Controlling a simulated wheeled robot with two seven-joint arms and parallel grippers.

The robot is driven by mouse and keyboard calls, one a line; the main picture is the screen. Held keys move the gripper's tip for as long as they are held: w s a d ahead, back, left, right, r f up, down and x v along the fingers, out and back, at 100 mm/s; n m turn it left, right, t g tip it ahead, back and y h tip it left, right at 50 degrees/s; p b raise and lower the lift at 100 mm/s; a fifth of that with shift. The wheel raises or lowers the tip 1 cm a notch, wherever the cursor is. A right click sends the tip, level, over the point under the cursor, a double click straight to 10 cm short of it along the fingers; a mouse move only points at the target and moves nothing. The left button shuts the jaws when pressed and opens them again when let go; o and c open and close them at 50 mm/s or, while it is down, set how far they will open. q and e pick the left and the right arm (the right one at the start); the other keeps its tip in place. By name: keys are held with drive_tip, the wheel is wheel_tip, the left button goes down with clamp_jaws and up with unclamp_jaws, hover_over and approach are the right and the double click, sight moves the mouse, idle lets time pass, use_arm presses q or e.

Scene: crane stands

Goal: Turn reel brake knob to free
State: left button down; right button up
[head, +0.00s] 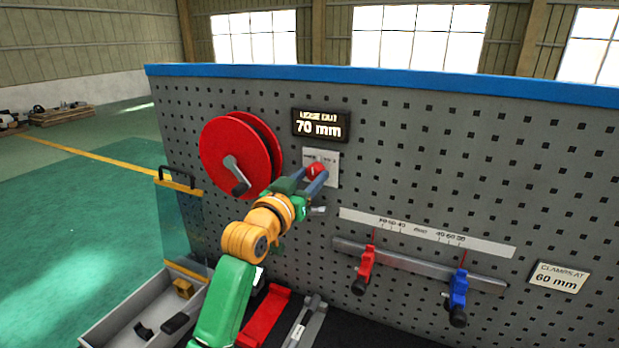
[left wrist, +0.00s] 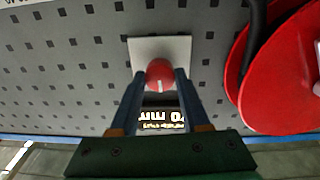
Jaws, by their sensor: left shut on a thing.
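The reel brake knob (head: 315,170) is a small red knob on a pale plate (head: 331,178) fixed to the grey pegboard. In the left wrist view the knob (left wrist: 160,72) shows a white mark at its lower middle. My left gripper (head: 316,174) is at the plate with its two fingers on either side of the knob, shut on it. Its fingers also show in the left wrist view (left wrist: 160,84). The lettering on the plate is too small to read in full. The red reel (head: 222,145) with a crank handle is left of the knob. My right gripper is not in view.
A display reading 70 mm (head: 320,125) is just above the knob plate. A rail (head: 415,265) with a red clamp (head: 363,272) and a blue clamp (head: 458,292) is lower right, beside a 60 mm sign (head: 558,278). A grey tray (head: 125,318) stands lower left.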

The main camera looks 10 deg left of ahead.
use_arm(q)
drive_tip(key=n, duration=0.4)
drive_tip(key=shift+r+n, duration=0.25)
drive_tip(key=shift+n, duration=0.15)
drive_tip(key=shift+n+y, duration=0.3)
drive_tip(key=shift+n, duration=1.5)
drive_tip(key=shift+r+n, duration=0.1)
drive_tip(key=shift+n, duration=0.2)
drive_tip(key=c, duration=0.6)
unclamp_jaws()
drive_tip(key=shift+c, duration=0.2)
drive_tip(key=shift+o, duration=1.3)
drive_tip(key=shift+w+f, duration=0.1)
drive_tip(key=shift+f, duration=0.15)
